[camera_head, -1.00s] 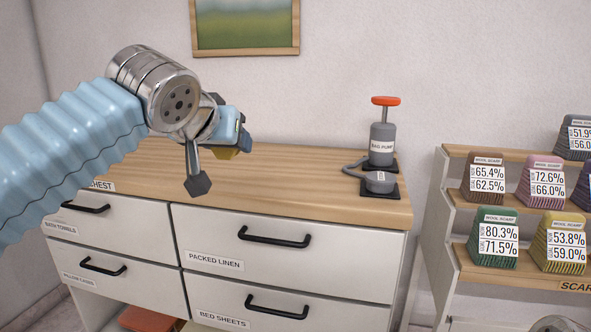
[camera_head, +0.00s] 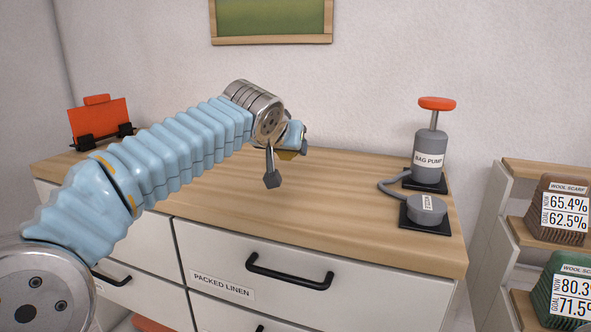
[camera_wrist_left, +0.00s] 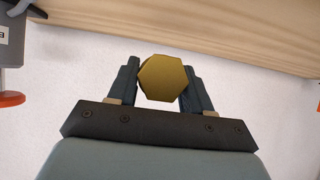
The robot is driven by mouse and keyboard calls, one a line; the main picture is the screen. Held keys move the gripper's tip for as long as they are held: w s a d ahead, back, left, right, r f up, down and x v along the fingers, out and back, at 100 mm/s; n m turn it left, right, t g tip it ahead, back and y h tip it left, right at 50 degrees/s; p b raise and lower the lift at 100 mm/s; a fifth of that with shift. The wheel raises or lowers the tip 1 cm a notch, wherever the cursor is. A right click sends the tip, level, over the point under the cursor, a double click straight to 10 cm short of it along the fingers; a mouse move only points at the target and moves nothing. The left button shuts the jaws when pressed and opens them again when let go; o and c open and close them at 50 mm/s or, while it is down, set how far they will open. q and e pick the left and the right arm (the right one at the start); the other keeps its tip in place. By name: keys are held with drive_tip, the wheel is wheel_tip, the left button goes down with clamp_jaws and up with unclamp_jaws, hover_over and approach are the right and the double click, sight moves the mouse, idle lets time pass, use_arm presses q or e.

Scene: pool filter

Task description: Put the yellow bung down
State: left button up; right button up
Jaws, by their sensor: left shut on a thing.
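My left gripper (camera_head: 295,146) is over the back part of the wooden chest top (camera_head: 330,210). In the left wrist view its two dark fingers (camera_wrist_left: 160,66) are shut on the yellow bung (camera_wrist_left: 163,82), which shows a hexagonal face. Only a small yellow bit of the bung (camera_head: 287,155) shows below the gripper in the head view; the wrist and arm hide the rest. I cannot tell whether the bung touches the wood. My right gripper is not in view.
A grey bag pump (camera_head: 430,160) with an orange handle stands at the right of the chest top, with a round nozzle (camera_head: 426,210) in front of it. A red item in a black holder (camera_head: 99,121) stands at the back left. The wood between is mostly clear.

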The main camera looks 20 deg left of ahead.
use_arm(q)
drive_tip(key=w+f, duration=0.2)
drive_tip(key=f, duration=0.1)
drive_tip(key=shift+w+f, duration=0.1)
drive_tip(key=shift+w, duration=0.15)
drive_tip(key=f, duration=0.4)
drive_tip(key=shift+w, duration=0.35)
